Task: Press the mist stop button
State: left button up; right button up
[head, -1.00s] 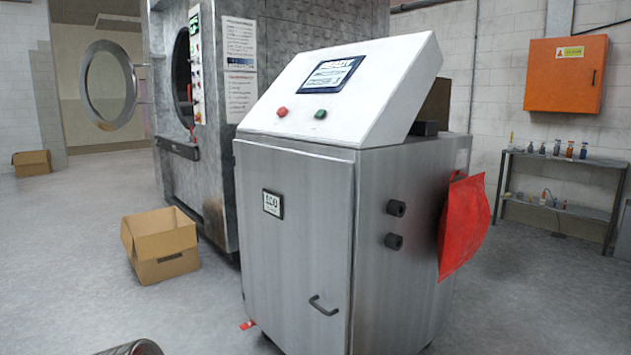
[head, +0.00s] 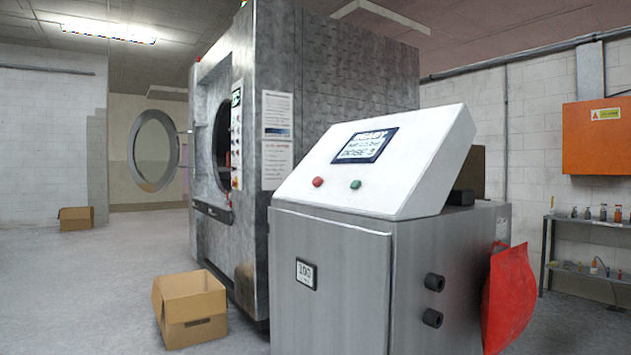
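A steel cabinet (head: 340,250) with a sloped white control panel (head: 405,185) stands in front of me, right of centre in the head view. The panel carries a red button (head: 318,182) on the left, a green button (head: 355,184) to its right, and a lit display (head: 365,146) above them. I cannot read a label that marks either button as mist stop. The large washer (head: 340,75) behind has a column of small controls (head: 236,140) beside its round opening. Neither of my grippers shows in the head view.
An open cardboard box (head: 190,310) sits on the floor left of the cabinet. The washer's round door (head: 153,150) stands open. A red bag (head: 509,300) hangs on the cabinet's right side. Free floor (head: 80,290) lies at the left.

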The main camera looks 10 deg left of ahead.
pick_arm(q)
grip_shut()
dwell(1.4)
